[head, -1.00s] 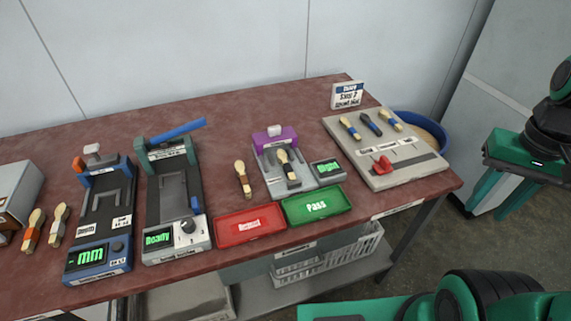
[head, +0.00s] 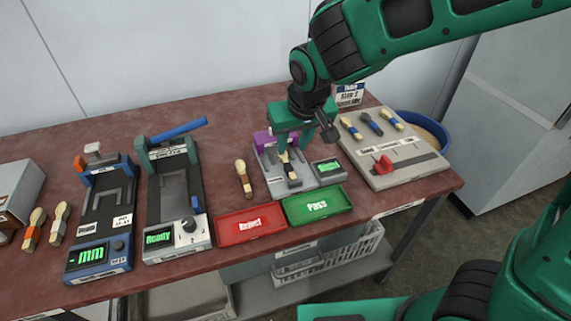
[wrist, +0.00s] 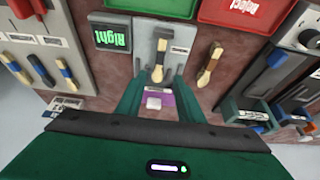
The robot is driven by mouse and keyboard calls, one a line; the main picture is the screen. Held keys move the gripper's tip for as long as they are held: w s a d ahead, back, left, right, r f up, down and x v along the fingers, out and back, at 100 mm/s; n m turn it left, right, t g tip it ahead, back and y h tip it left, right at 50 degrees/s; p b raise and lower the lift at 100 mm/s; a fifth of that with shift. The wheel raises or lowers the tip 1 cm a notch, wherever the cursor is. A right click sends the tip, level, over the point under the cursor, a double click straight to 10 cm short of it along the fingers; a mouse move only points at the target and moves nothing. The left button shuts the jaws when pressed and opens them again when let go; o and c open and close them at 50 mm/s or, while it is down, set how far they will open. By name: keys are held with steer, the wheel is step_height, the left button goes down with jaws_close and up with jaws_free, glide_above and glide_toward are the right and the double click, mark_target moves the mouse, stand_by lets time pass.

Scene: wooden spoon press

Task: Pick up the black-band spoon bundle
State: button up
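The black-band spoon bundle (head: 290,173) lies in the grey fixture (head: 272,180) with the purple block at its back. In the wrist view the bundle (wrist: 160,57) shows pale spoon heads and a dark band. My gripper (head: 293,143) is above the back of this fixture, and its fingers hide part of it. In the wrist view my gripper (wrist: 158,95) is open, with a finger on either side and nothing between the tips. The bundle shows just beyond the fingertips, apart from them.
Another spoon bundle (head: 242,178) lies left of the fixture. The red Reject tray (head: 250,236) and green Pass tray (head: 316,220) are in front. A small green display (head: 328,168) stands close right. A board (head: 405,178) with several blue-band bundles is farther right.

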glide_toward(287, 162)
steer(key=shift+w+a+f, duration=0.1)
steer(key=shift+a+f, duration=0.1)
steer(key=shift+f, duration=0.35)
steer(key=shift+w+a+f, duration=0.1)
steer(key=shift+a+f, duration=0.1)
steer(key=shift+f, duration=0.4)
steer(key=shift+d+x, duration=0.15)
steer(key=shift+x, duration=1.45)
steer(key=shift+d+x, duration=0.2)
steer(key=shift+x, duration=1.4)
steer(key=shift+w+a+r, duration=0.1)
steer(key=shift+w, duration=0.05)
jaws_close()
